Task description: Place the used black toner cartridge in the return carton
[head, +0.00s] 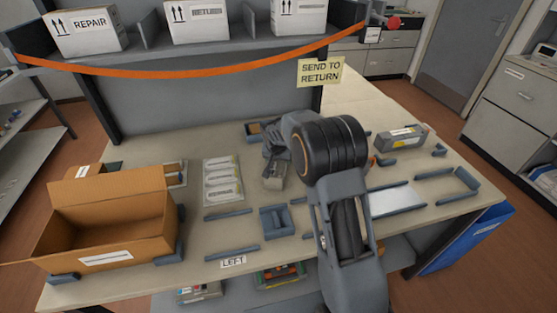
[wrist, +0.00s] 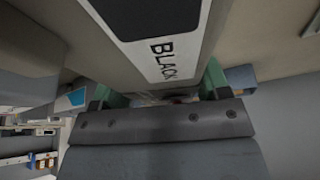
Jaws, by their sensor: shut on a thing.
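My gripper (head: 270,150) is partly hidden behind my own arm in the head view. In the wrist view its green fingertips (wrist: 160,95) are closed on a grey cartridge with a white label reading BLACK (wrist: 165,58). The same cartridge shows as a small grey block (head: 275,175) below my wrist in the head view; I cannot tell if it touches the table. An open brown carton (head: 105,240) with raised flaps and a white label stands at the table's left, well apart from my gripper.
Grey corner blocks flank the carton. White labelled packs (head: 222,182) lie between carton and gripper. Low guides and a small holder (head: 277,222) stand in front. A shelf with boxes and an orange strap (head: 200,70) spans above.

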